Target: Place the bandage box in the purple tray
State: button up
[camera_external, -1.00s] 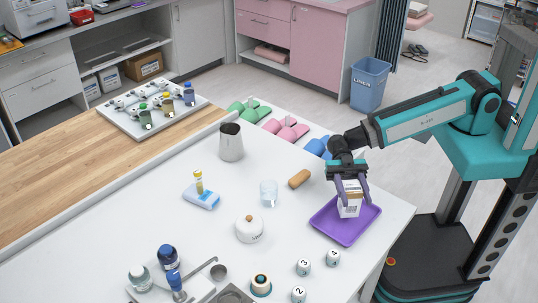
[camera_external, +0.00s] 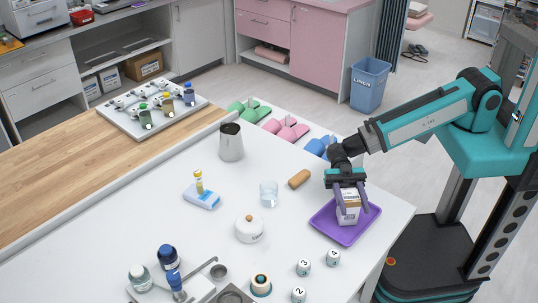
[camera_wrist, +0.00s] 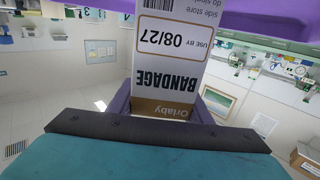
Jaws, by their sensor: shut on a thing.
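The bandage box (camera_external: 348,211) is a small white carton with a brown end. In the wrist view, the box (camera_wrist: 175,60) fills the space between the purple fingers, and its label reads BANDAGE. My gripper (camera_external: 348,217) points down and is shut on the box. The purple tray (camera_external: 326,229) lies on the white table near its right edge, directly below the gripper. The box is within the tray's outline in the external view. I cannot tell whether its lower end touches the tray floor.
A brown roll (camera_external: 299,179), a clear glass (camera_external: 268,193) and a white lidded pot (camera_external: 249,229) stand left of the tray. Numbered white containers (camera_external: 333,257) stand in front of it. A steel jug (camera_external: 231,142) is farther back. The table's right edge is close by.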

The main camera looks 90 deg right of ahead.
aim_at(348, 190)
jog(key=shift+f, duration=0.15)
jog(key=o, duration=1.1)
jog(key=shift+r, duration=0.25)
jog(key=shift+d+f, duration=0.15)
jog(key=shift+d, duration=0.15)
jog(key=d+b, duration=0.4)
jog(key=d, duration=0.5)
jog(key=shift+w+d, duration=0.1)
jog(key=shift+d, duration=1.1)
